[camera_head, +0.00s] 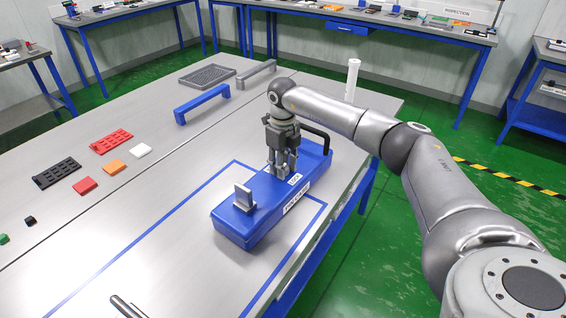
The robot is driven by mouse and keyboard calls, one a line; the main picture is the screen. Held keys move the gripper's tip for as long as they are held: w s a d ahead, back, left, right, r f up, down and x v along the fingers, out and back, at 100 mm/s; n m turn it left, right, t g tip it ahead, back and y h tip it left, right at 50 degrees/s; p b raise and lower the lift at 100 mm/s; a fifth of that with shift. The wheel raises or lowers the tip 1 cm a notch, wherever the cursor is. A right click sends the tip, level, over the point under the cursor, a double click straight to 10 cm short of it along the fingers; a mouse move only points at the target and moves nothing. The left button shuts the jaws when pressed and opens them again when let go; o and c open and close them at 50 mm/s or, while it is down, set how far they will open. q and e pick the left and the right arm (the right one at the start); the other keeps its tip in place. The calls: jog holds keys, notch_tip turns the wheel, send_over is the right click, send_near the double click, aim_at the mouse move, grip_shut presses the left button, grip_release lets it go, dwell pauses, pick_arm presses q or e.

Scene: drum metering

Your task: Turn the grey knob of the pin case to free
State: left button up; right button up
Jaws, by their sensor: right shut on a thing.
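The pin case (241,226) is a long blue box on the table, set at a slant inside a blue taped outline. White labels on it read LOCK (295,179) and PIN CASE. My right gripper (282,170) points down onto the case top beside the LOCK label. It is shut on the grey knob, which its fingers mostly hide, so the knob's setting cannot be told. A grey upright block (243,196) stands on the near left end of the case. A black handle (318,135) is at the far end. My left gripper is not in view.
Blue (201,103) and grey (257,74) bridge-shaped pieces, a grey tray (207,76) and a white post (352,80) stand farther back. Red and black trays and small coloured blocks lie left. A dark, cut-off object (127,306) is at the bottom edge.

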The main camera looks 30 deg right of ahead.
jog(key=shift+w+m, duration=0.1)
jog(key=shift+m, duration=0.8)
jog(key=o, duration=1)
jog(key=shift+r, duration=0.3)
notch_tip(320, 180, up, 11)
jog(key=shift+r, duration=0.2)
